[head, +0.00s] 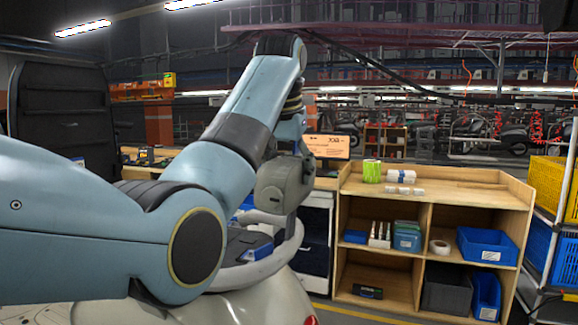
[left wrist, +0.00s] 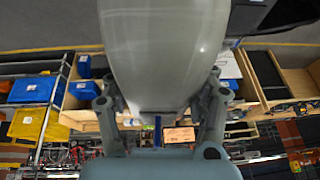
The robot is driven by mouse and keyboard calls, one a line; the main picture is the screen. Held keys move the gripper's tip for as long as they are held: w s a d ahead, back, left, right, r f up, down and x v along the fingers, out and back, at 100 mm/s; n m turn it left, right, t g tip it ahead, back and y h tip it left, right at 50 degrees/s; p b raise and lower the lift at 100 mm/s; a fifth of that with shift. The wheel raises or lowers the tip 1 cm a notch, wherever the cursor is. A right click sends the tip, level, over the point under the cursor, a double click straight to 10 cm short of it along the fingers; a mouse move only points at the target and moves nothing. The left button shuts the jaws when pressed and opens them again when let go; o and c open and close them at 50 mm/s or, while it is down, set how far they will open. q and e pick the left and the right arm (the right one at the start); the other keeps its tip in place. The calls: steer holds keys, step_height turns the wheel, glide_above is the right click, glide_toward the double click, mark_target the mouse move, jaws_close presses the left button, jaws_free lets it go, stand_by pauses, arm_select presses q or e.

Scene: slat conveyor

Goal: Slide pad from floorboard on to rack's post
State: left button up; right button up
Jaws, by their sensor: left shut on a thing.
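In the left wrist view my left gripper (left wrist: 163,92) has its two grey fingers either side of a large, smooth, pale grey rounded thing (left wrist: 165,45). The gripper is shut on it. It appears to be the pad, but only part of it shows and it runs out of the top of the picture. In the head view my left arm is raised and bent, and its gripper and load are not clearly visible there. I cannot make out the floorboard, and I cannot tell which upright is the rack's post. My right gripper is not in view.
A metal-framed rack with yellow crates (head: 549,181) stands at the far right. Floor shows before the shelf.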

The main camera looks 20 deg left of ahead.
arm_select(q)
steer(key=shift+f, duration=0.25)
